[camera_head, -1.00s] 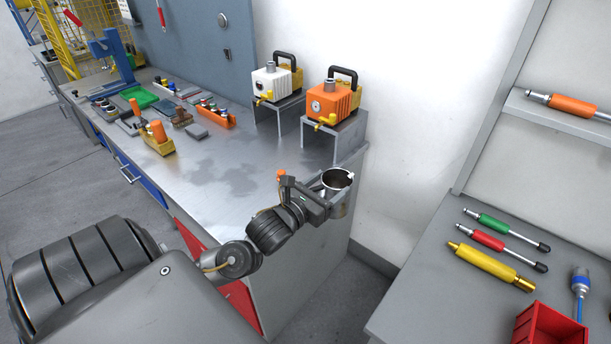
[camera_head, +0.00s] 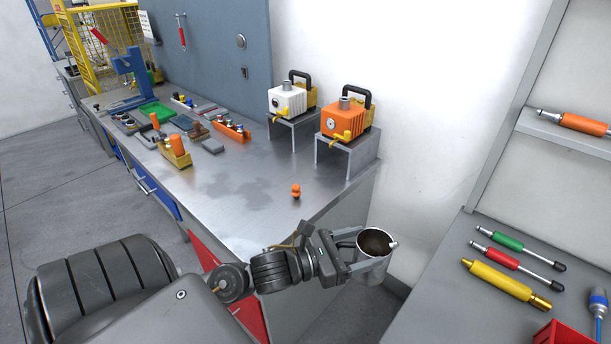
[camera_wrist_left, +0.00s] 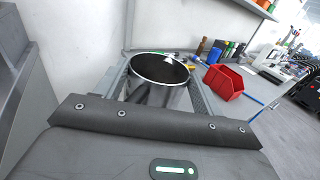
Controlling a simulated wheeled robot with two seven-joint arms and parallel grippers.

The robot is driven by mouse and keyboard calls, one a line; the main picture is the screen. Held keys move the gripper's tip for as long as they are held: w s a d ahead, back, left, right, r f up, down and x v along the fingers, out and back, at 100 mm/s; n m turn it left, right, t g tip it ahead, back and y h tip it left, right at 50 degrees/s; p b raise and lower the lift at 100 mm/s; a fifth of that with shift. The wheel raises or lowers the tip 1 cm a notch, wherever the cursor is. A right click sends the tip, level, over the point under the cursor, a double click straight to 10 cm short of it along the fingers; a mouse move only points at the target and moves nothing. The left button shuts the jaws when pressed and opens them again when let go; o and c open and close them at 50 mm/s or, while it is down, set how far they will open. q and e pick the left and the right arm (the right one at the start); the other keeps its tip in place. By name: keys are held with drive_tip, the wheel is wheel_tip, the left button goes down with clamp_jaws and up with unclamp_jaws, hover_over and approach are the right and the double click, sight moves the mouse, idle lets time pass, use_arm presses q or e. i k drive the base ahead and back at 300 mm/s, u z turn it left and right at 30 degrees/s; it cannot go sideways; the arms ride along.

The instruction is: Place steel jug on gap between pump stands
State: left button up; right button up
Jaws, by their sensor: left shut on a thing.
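The steel jug (camera_head: 374,262) is held upright by my left gripper (camera_head: 358,262), past the right edge of the steel bench and over the floor gap. In the left wrist view the jug (camera_wrist_left: 158,70) sits between the two fingers of the shut left gripper (camera_wrist_left: 160,85). Two metal pump stands stand at the back right of the bench. The left stand (camera_head: 293,128) carries a white pump (camera_head: 290,101), the right stand (camera_head: 345,148) an orange pump (camera_head: 346,121). A narrow gap lies between the stands. My right gripper is not in view.
A small orange-topped item (camera_head: 296,191) stands on the steel bench (camera_head: 240,190) in front of the stands. Tools and trays crowd the bench's left part. A second grey bench (camera_head: 455,290) at right holds several tools and a red bin (camera_head: 560,334).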

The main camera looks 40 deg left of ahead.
sight(293, 167)
drive_tip(key=u, duration=0.05)
drive_tip(key=k, duration=1.15)
drive_tip(key=u, duration=1)
drive_tip(key=i, duration=1.3)
drive_tip(key=z, duration=0.55)
drive_tip(key=i, duration=0.4)
drive_tip(key=z, duration=0.45)
